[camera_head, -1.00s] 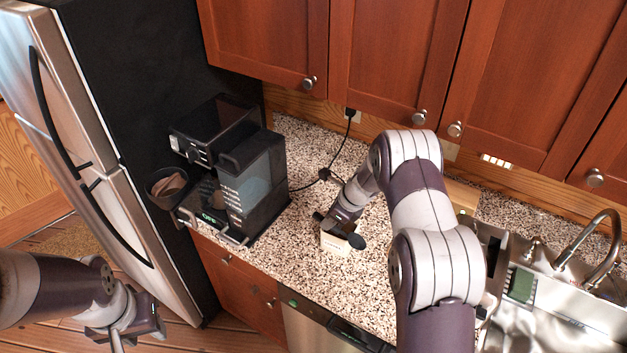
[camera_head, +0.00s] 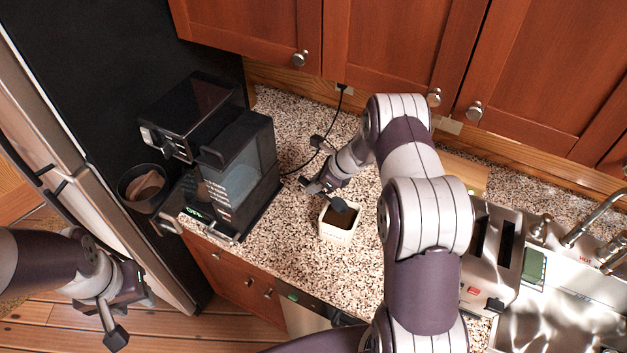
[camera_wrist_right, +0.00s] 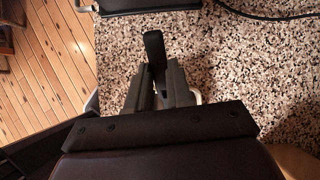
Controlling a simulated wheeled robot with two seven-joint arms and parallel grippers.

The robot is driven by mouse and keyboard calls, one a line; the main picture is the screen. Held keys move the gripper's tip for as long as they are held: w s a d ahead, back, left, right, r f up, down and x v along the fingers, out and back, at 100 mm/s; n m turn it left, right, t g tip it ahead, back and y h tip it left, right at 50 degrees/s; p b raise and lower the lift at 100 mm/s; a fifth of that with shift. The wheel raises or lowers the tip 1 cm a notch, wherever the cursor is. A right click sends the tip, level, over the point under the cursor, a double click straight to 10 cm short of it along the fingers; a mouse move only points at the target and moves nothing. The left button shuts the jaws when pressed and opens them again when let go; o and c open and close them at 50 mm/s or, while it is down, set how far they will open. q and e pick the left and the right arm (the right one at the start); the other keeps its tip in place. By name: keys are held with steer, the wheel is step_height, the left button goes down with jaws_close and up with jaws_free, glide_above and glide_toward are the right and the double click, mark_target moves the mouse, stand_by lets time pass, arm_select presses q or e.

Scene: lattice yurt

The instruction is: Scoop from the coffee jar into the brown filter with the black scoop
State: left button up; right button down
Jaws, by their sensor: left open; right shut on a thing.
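The coffee jar (camera_head: 336,236) is a white, square, open container with dark brown contents, standing on the counter. The black scoop (camera_head: 339,205) is in my right gripper (camera_head: 322,187); its bowl end appears over the jar's far rim. I cannot tell whether the scoop holds coffee. In the right wrist view the black handle (camera_wrist_right: 154,48) sticks out between the closed fingers (camera_wrist_right: 158,88), with white jar edges partly hidden behind them. The brown filter (camera_head: 147,186) sits in a dark round holder beside the coffee machine (camera_head: 245,165). My left gripper (camera_head: 130,316) is open and empty over the floor.
The coffee machine stands between the filter and the jar. A toaster (camera_head: 494,250) and a sink (camera_head: 560,310) are at the right. Wooden cabinets (camera_head: 390,50) hang above the counter. A fridge (camera_head: 60,150) is at the left. Counter around the jar is clear.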

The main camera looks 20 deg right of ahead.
mark_target(323, 193)
steer(key=shift+w+d+f+b, duration=0.1)
steer(key=shift+w+f+b, duration=0.05)
steer(key=shift+f+b, duration=0.35)
steer(key=shift+w+f+b, duration=0.15)
steer(key=shift+f+b, duration=0.25)
steer(key=shift+f, duration=0.1)
steer(key=f+b, duration=0.1)
steer(key=b, duration=0.1)
steer(key=s+f+t+y+b, duration=0.1)
steer(key=b, duration=0.1)
steer(key=shift+s+d+f+b, duration=0.15)
steer(key=shift+d+b, duration=0.15)
steer(key=shift+d, duration=0.1)
steer(key=shift+d+f, duration=0.1)
steer(key=shift+f, duration=0.2)
steer(key=shift+s+d+f+b, duration=0.15)
steer(key=shift+f+b, duration=0.15)
steer(key=shift+f, duration=0.15)
steer(key=shift+r+p, duration=0.1)
steer(key=shift+p, duration=0.7)
steer(key=shift+g+h, duration=0.3)
arm_select(q)
step_height(323, 193, down, 6)
steer(key=shift+w+r+p, duration=0.15)
steer(key=shift+p, duration=0.15)
arm_select(e)
steer(key=shift+s+f, duration=0.1)
steer(key=shift+f, duration=0.15)
